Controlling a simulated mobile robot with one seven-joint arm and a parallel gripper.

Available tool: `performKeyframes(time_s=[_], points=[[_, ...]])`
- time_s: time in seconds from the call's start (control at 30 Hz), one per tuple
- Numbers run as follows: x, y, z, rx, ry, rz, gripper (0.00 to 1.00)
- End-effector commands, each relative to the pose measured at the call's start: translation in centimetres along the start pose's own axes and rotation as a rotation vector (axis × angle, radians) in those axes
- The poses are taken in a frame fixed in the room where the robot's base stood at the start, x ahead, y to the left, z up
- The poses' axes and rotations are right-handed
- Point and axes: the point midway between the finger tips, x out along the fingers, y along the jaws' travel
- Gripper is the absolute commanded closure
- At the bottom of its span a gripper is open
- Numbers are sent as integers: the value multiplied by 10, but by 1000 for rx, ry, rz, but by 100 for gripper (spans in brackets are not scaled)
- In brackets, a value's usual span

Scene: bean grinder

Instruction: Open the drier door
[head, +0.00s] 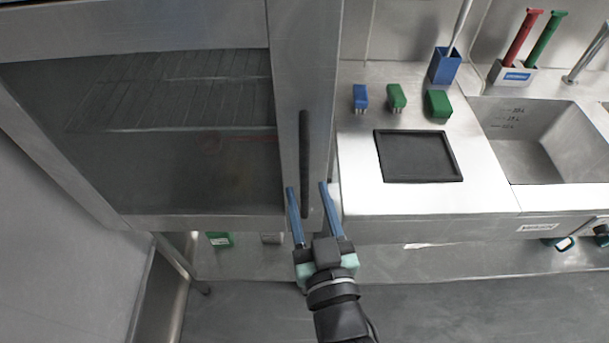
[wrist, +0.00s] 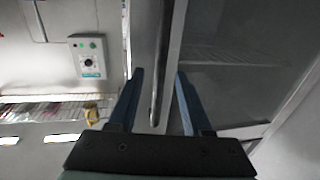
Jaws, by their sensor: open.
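The drier (head: 120,222) is a steel cabinet at the left in the head view, with a dark glass door (head: 180,160) that looks closed. Wire racks show faintly behind the glass. Its black vertical handle (head: 304,165) is on the door's right frame. My gripper (head: 306,186) is open, with blue fingers pointing up around the lower end of the handle as seen from the head. In the wrist view, the handle (wrist: 159,75) runs between the fingers of my gripper (wrist: 158,72). I see no clear contact between the fingers and the handle.
A steel counter (head: 360,195) is right of the drier, with a black tray (head: 418,157), blue and green brushes (head: 397,97) and a sink (head: 545,140). A control box (wrist: 88,57) shows on the wall in the wrist view. Floor (head: 240,310) below looks clear.

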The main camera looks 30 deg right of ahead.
Motion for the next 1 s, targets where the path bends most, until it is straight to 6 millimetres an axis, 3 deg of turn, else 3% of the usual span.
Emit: performKeyframes(time_s=[0.1,0.3,0.67,0.93,1.0], points=[[17,0,-2,0,2,0,50],[32,0,-1,1,1,0,50],[35,0,0,0,-1,0,50],[35,0,0,0,0,0,99],[35,0,0,0,0,0,100]])
